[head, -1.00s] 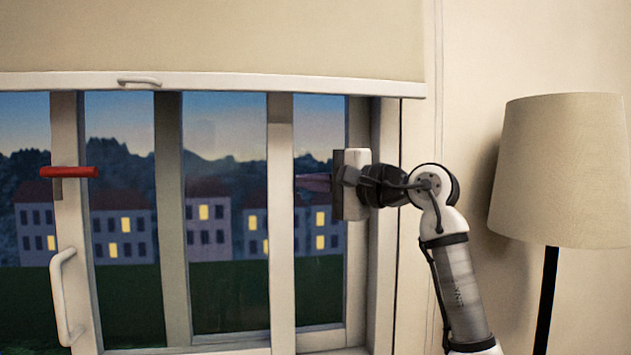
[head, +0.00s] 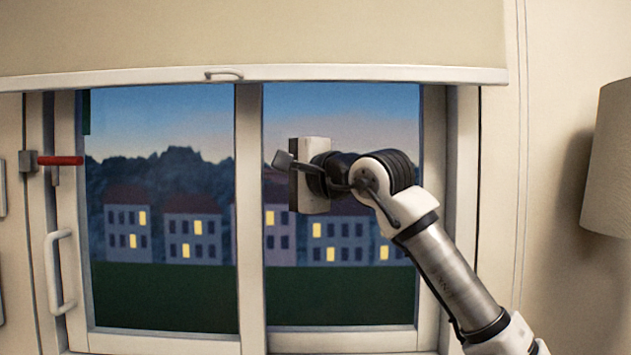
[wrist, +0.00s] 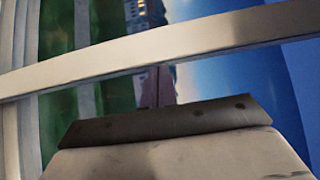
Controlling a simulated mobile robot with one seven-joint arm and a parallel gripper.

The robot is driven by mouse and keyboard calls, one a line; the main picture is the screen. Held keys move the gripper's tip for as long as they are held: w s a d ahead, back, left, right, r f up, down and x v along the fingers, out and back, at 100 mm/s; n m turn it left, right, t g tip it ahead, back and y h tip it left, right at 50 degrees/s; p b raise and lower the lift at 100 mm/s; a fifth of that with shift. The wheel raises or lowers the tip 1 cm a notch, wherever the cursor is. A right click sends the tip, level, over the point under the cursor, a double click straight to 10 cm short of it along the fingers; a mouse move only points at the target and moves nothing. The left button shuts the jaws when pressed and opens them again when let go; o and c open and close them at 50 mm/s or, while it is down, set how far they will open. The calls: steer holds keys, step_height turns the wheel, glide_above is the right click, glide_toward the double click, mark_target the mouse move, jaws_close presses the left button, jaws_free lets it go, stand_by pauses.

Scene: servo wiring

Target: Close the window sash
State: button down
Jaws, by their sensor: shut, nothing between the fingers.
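The window sash is a white-framed pane, and its left stile (head: 68,205) stands close beside the left side of the window frame in the head view. I cannot tell whether a thin gap is left there. The stile carries a white pull handle (head: 60,272) and a red lever (head: 60,160) lying level. The lever's left end is by a grey block (head: 27,161) on the frame. My gripper (head: 292,174) is shut and empty in front of the right half of the window, right of the wide middle stile (head: 250,215).
A pale bar (wrist: 150,50) crosses the wrist view beyond my gripper. A beige blind (head: 230,35) with a small pull (head: 223,75) hangs over the window top. A lamp shade (head: 610,165) stands at the right.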

steer(key=shift+a, duration=1.1)
steer(key=shift+s+d+f+b, duration=0.1)
steer(key=shift+s+d+b, duration=0.2)
steer(key=shift+s+b, duration=0.05)
steer(key=b+v, duration=0.2)
steer(key=v, duration=1.1)
steer(key=shift+d, duration=0.25)
